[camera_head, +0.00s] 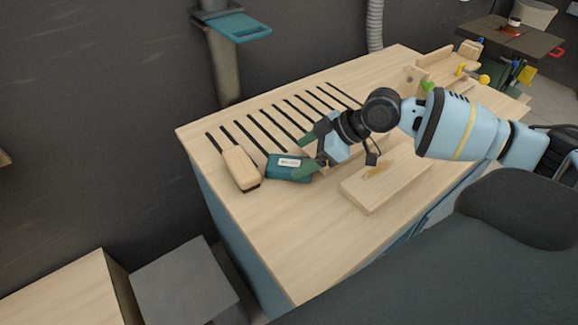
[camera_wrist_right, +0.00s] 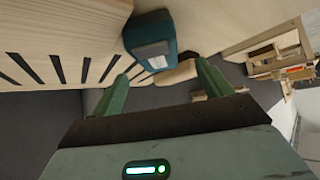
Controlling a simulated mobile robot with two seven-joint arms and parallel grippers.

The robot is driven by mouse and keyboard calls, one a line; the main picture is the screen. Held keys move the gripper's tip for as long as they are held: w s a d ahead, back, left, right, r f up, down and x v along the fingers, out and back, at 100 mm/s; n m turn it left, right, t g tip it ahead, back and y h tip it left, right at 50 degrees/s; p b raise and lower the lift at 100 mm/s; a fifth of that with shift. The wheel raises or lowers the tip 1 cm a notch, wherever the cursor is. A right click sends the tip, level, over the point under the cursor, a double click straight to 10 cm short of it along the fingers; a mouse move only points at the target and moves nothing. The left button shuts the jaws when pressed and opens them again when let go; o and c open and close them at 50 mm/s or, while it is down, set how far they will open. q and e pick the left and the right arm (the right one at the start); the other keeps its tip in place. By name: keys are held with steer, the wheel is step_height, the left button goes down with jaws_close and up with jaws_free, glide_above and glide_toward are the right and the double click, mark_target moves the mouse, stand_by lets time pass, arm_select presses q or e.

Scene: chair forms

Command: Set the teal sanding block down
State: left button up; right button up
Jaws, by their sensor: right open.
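The teal sanding block (camera_head: 287,174), with a white label on top, rests on the light wooden workbench (camera_head: 315,225), to the right of a beige block. My right gripper (camera_head: 309,153) is open near the block's right end. One green finger overlaps that end in the head view, so I cannot tell whether they touch. In the right wrist view, the teal block (camera_wrist_right: 148,38) lies ahead of the spread green fingertips (camera_wrist_right: 164,70) and nothing is held between them. My left gripper is not in view.
The beige block (camera_head: 240,167) lies on the bench close beside the teal one. Several dark slots (camera_head: 270,122) run across the bench behind. A wooden board (camera_head: 385,182) lies to the right, below my arm. The bench's front left area is clear. A dark chair (camera_head: 470,250) stands in front.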

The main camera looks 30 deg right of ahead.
mark_target(289, 163)
steer(key=shift+x, duration=2.65)
steer(key=shift+w+d, duration=0.1)
steer(key=c, duration=1.2)
steer(key=shift+r, duration=0.5)
step_height(289, 163, up, 2)
steer(key=shift+r, duration=0.15)
steer(key=s+d, duration=0.2)
steer(key=s, duration=0.3)
steer(key=s+d+r, duration=0.1)
steer(key=s+d, duration=0.1)
steer(key=s, duration=0.3)
steer(key=s+d, duration=0.2)
steer(key=s, duration=0.2)
steer(key=shift+s+d+r, duration=0.15)
steer(key=shift+s+r, duration=0.2)
steer(key=shift+s, duration=0.05)
